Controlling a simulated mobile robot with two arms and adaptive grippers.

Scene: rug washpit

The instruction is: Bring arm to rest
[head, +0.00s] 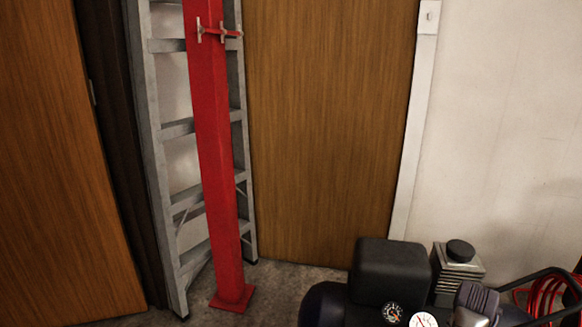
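Neither of my grippers shows in the head view, and no part of my arms is visible. Whether the grippers are open or shut is hidden from this view.
A grey ladder (174,130) leans upright behind a red post (213,150) with a square foot. Wooden doors (50,170) (325,130) stand left and behind. A dark compressor (390,270) with gauges and a red hose (545,295) fills the lower right. Some grey floor (285,290) is bare.

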